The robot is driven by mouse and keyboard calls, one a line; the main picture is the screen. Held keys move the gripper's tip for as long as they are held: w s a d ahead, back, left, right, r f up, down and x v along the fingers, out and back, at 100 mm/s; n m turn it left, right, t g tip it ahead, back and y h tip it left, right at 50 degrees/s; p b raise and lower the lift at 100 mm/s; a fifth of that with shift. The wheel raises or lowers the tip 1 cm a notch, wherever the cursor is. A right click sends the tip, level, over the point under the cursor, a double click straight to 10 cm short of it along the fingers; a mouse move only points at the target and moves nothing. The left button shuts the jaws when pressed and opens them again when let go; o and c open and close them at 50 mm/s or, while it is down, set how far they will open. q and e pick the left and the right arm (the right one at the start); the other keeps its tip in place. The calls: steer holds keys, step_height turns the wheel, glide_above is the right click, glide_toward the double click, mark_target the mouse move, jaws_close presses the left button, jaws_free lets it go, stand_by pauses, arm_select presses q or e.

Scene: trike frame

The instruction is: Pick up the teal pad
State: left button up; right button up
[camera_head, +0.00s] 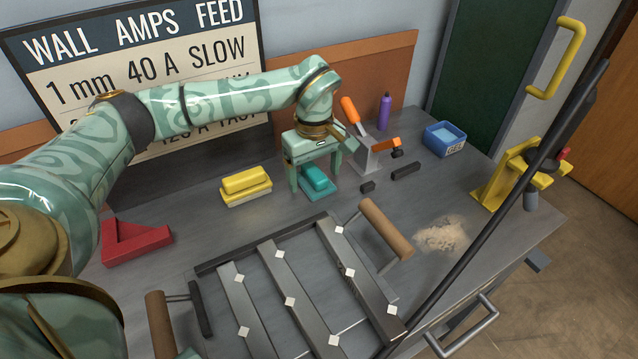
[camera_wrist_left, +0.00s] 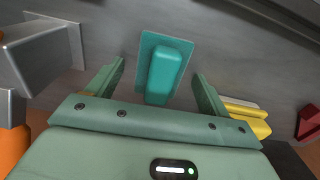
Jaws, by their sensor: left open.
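The teal pad (camera_head: 316,181) lies on the grey workbench, a raised block on a thin flat base. My left gripper (camera_head: 314,186) is over it, pointing down, with one finger on each side of the pad. In the left wrist view the teal pad (camera_wrist_left: 164,72) shows between the two open fingers of my left gripper (camera_wrist_left: 160,75), with gaps on both sides. The fingers do not appear to touch it. My right gripper cannot be made out in these views.
A yellow block (camera_head: 246,183) sits left of the pad. A metal frame (camera_head: 290,290) with white squares fills the front. A red angle piece (camera_head: 137,243) is at left, a blue box (camera_head: 445,139) at right.

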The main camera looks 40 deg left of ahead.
mark_target(313, 173)
arm_select(q)
steer(key=shift+f, duration=0.4)
steer(key=shift+r, duration=0.2)
arm_select(e)
steer(key=shift+d+f, duration=0.1)
steer(key=shift+d, duration=0.1)
arm_select(q)
steer(key=c, duration=1.1)
arm_select(e)
steer(key=shift+w, duration=0.1)
